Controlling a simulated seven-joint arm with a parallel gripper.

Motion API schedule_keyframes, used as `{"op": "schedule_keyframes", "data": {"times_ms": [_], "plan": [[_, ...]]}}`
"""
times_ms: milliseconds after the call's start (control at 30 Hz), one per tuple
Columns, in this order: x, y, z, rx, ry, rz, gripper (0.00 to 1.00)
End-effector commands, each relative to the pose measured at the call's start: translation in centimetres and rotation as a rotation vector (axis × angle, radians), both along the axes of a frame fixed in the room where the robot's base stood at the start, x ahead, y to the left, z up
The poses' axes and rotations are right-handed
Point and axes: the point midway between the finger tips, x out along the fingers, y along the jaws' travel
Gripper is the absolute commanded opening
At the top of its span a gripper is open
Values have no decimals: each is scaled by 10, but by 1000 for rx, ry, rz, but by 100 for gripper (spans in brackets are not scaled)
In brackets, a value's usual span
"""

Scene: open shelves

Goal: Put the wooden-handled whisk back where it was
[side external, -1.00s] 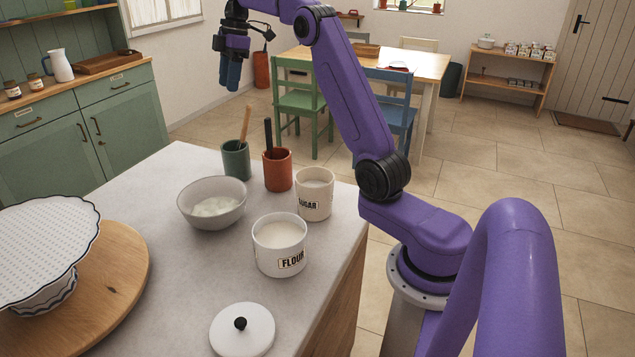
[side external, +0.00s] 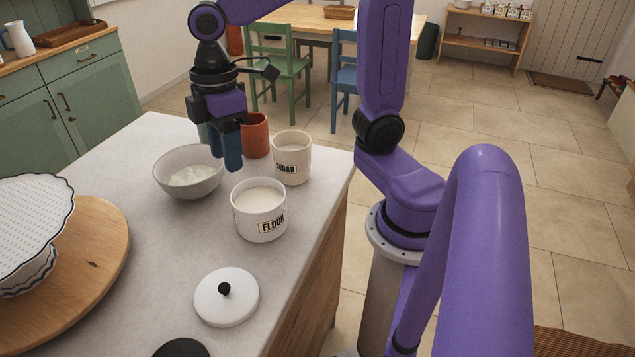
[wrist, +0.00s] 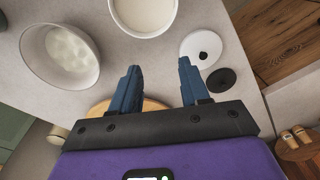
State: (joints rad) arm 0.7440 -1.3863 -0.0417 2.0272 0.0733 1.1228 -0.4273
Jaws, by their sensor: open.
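No whisk can be made out now. In the earlier side view a wooden handle stands up from the green crock, its lower end hidden inside. The green crock (side external: 203,132) is now almost fully hidden behind my gripper (side external: 226,162), and the handle is covered. The red crock (side external: 257,136) stands just right of the gripper. My gripper hangs pointing down, open, over the far side of the counter near the white bowl (side external: 188,172). In the wrist view the gripper (wrist: 158,88) has its blue fingers apart with nothing between them.
The flour canister (side external: 259,212) and sugar canister (side external: 291,158) stand close by, right of the gripper. A white lid (side external: 226,297) and a black disc (side external: 181,348) lie nearer. A round wooden board (side external: 100,245) carries a cake stand (side external: 40,225). The mid-left counter is clear.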

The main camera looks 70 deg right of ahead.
Motion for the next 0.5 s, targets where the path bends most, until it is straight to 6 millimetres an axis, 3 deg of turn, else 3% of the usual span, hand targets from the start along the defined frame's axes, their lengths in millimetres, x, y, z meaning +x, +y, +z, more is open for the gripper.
{"op": "schedule_keyframes", "data": {"times_ms": [33,200,333,500], "plan": [[-23,0,-6,-9,-1,14,46],[-85,-7,-29,-30,-10,35,46],[-120,-19,-44,-38,-20,48,46],[-145,-30,-56,-45,-26,57,46]]}}
